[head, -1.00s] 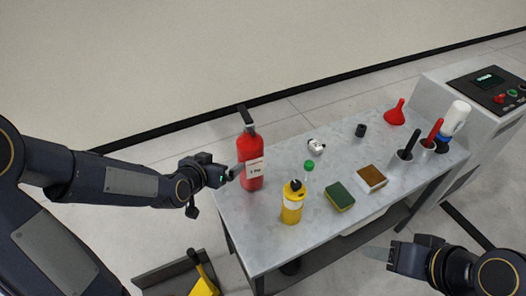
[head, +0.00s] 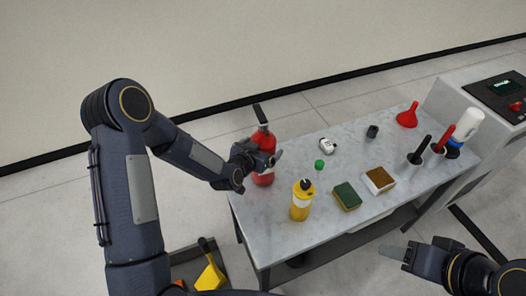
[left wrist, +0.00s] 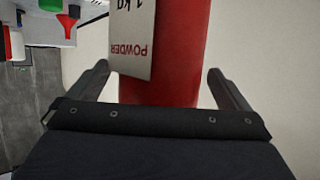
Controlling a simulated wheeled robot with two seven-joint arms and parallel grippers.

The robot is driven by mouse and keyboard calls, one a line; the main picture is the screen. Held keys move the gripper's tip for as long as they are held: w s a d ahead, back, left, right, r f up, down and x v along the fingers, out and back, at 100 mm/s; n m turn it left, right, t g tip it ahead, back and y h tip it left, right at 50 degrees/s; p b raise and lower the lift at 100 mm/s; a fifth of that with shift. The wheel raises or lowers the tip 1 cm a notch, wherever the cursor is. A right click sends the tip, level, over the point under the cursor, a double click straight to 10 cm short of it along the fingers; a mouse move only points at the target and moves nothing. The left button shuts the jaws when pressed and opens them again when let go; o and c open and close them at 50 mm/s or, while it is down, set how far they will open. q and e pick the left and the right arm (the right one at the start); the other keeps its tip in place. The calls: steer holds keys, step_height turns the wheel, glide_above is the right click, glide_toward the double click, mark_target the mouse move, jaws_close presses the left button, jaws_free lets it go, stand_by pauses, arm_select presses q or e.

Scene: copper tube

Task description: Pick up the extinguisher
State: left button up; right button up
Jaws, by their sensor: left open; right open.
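The red extinguisher (head: 263,177) with a black handle on top stands upright at the far left end of the table. Its middle is partly hidden by my left gripper (head: 270,157) in the head view. In the left wrist view, the extinguisher (left wrist: 175,60) with its white powder label lies between the two open fingers of my left gripper (left wrist: 162,85). A gap shows between each finger and the red body. My right gripper (head: 392,252) is open and empty, in front of the table at the lower right.
A yellow bottle (head: 302,203) stands close in front of the extinguisher.

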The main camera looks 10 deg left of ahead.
arm_select(q)
steer(key=c, duration=1.9)
steer(key=shift+w+r, duration=0.15)
steer(key=shift+w, duration=0.05)
steer(key=shift+c, duration=1.1)
